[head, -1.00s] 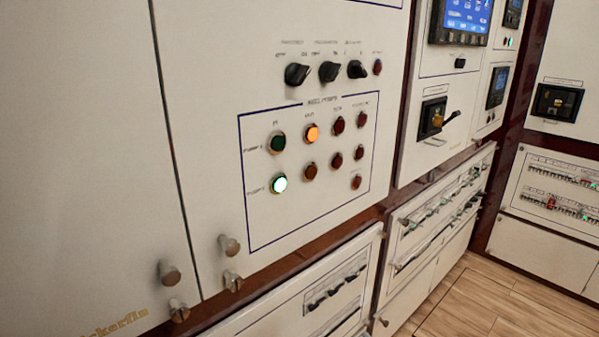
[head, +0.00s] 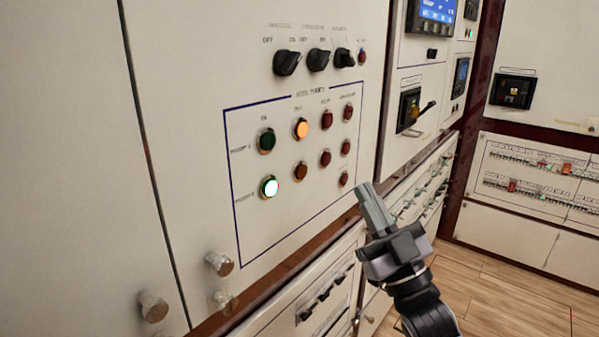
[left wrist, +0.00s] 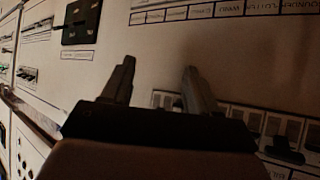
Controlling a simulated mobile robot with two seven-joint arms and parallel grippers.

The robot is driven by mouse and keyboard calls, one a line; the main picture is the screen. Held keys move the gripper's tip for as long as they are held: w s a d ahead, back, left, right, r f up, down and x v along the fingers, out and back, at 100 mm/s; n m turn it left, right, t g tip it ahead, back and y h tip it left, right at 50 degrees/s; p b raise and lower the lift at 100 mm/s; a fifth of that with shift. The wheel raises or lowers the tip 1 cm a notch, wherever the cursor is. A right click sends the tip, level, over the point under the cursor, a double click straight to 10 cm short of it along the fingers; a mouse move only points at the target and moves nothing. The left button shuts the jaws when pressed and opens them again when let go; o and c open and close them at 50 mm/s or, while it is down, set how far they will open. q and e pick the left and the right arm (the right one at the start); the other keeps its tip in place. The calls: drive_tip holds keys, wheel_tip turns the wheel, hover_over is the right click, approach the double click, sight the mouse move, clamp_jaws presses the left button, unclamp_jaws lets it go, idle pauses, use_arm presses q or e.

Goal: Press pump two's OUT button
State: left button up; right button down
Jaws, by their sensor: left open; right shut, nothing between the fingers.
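The framed pump panel (head: 250,240) on the white cabinet has two rows of round buttons. In the lower row, pump two's green IN button (head: 270,187) is lit, and its amber OUT button (head: 301,170) beside it is dark. In the upper row, the green button (head: 267,140) is dark and the amber one (head: 301,128) is lit. My right gripper (head: 367,188) is shut and empty, right of the lower row, apart from the OUT button. My left gripper (left wrist: 158,65) is open and empty in the left wrist view, before another labelled panel.
Red buttons (head: 326,158) fill the right side of the pump panel. Black rotary knobs (head: 287,62) stick out above it. Metal knobs (head: 219,263) protrude at the lower left. More switch cabinets stand to the right, over a clear wooden floor (head: 500,290).

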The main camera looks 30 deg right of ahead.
sight(302, 172)
drive_tip(key=shift+h, duration=0.3)
drive_tip(key=w+a+b, duration=0.1)
drive_tip(key=w+a, duration=0.2)
drive_tip(key=w, duration=0.5)
drive_tip(key=shift+a, duration=0.2)
drive_tip(key=shift+w, duration=0.25)
idle(1.6)
drive_tip(key=shift+w+a, duration=0.15)
drive_tip(key=shift+w, duration=0.1)
drive_tip(key=shift+w+a, duration=0.15)
drive_tip(key=shift+w, duration=0.25)
idle(0.6)
drive_tip(key=shift+s, duration=0.1)
drive_tip(key=shift+s+d, duration=0.3)
drive_tip(key=shift+s, duration=0.4)
